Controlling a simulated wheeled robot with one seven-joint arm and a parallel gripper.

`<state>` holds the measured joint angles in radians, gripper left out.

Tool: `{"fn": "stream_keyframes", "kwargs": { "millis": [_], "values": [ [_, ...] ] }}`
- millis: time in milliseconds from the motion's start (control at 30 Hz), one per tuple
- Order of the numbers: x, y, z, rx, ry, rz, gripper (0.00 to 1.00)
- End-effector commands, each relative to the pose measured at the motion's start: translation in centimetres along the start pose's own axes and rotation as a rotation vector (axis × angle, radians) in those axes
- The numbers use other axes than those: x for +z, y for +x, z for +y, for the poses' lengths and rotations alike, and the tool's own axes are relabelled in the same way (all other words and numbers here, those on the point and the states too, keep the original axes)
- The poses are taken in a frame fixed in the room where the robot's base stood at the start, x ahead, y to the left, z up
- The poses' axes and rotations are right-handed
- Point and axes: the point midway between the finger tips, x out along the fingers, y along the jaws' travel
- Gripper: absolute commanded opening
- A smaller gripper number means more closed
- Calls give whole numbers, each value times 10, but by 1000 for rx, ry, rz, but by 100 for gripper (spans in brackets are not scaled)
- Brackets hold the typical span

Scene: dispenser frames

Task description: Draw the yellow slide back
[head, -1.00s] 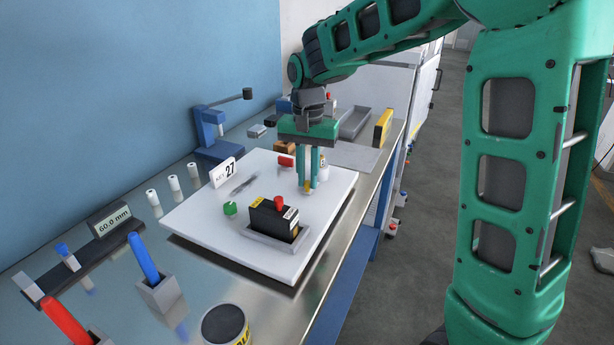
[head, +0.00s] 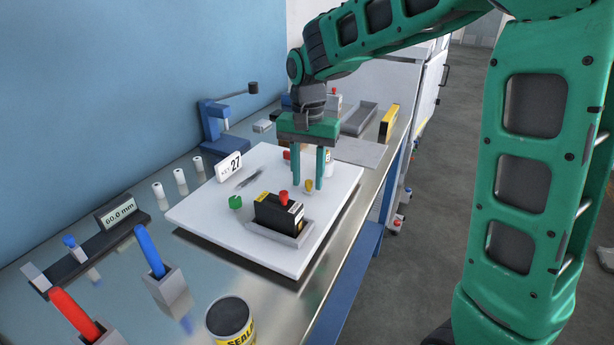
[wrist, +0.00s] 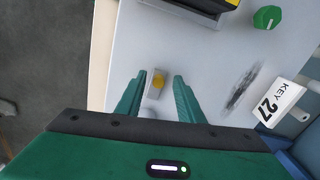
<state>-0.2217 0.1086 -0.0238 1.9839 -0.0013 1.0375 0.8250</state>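The yellow slide (head: 308,185) is a small yellow knob standing on the white panel (head: 205,225), right of the black block. In the wrist view the yellow slide (wrist: 158,80) sits on a small pale base, between and just beyond the two fingertips. My gripper (head: 308,182) is green, with its fingers pointing down and spread apart. In the wrist view my gripper (wrist: 156,84) is open with a gap on both sides of the slide. Nothing is held. Whether the fingertips reach down to the knob's height is hard to tell.
A black block with a red knob (head: 284,196) sits in a grey tray (head: 292,238) on the panel. A green knob (head: 235,202) and a KEY 27 sign (head: 230,167) are to the left. A red piece and a white bottle stand behind the fingers.

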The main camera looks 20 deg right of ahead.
Motion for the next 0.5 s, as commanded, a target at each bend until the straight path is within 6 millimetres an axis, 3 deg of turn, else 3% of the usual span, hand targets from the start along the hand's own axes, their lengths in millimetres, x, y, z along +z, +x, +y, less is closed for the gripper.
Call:
{"fn": "stream_keyframes", "kwargs": {
  "millis": [167,500],
  "values": [
    [-1,-20,0,-2,1,2,34],
    [-1,-82,-1,-2,-1,2,34]
  ]
}}
